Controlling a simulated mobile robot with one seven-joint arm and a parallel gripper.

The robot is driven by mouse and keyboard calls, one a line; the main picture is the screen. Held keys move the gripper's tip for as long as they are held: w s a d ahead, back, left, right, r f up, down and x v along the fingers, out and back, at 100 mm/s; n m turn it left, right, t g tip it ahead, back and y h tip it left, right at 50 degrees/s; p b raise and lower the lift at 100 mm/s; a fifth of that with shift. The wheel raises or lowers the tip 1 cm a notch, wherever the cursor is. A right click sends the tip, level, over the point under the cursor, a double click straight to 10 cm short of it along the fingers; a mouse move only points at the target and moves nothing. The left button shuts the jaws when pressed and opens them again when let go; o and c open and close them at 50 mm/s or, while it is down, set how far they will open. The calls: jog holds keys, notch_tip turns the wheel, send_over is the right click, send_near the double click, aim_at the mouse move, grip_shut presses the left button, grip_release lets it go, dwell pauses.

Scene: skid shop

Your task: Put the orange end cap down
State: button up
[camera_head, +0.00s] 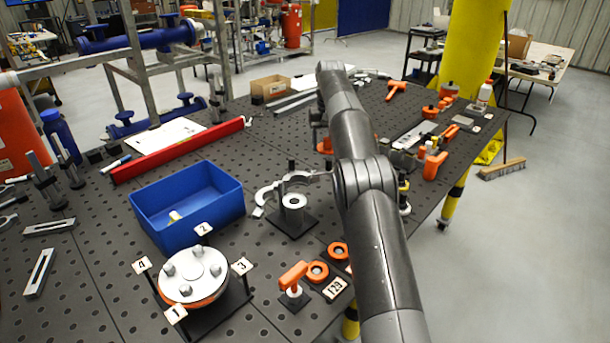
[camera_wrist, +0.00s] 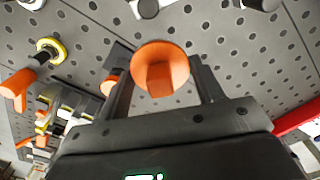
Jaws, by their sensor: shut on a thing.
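The orange end cap (camera_wrist: 160,62) is between the two fingers of my gripper (camera_wrist: 165,85) in the wrist view. It shows a round orange disc with a block-shaped part toward the palm. My gripper is shut on it, above the perforated dark table (camera_wrist: 245,45). The gap between cap and table cannot be judged. In the head view my arm hides most of the gripper. A bit of orange (camera_head: 325,146) shows left of my arm there; I cannot tell whether it is the held cap.
A blue bin (camera_head: 188,200), a bolted flange (camera_head: 193,273) with number tags and a red bar (camera_head: 178,152) stand left. Orange fittings (camera_head: 434,165) and tools crowd the right edge. Bare table lies left of my arm, beyond the blue bin.

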jog(key=shift+a+f+n, duration=1.6)
jog(key=shift+a+f, duration=0.4)
jog(key=shift+a, duration=5.5)
jog(key=shift+s+a+f, duration=0.1)
jog(key=shift+s+f, duration=0.05)
jog(key=shift+f, duration=2.4)
jog(key=shift+s+f, duration=0.1)
jog(key=shift+f, duration=2.4)
jog(key=shift+f, duration=0.15)
jog(key=o, duration=1.1)
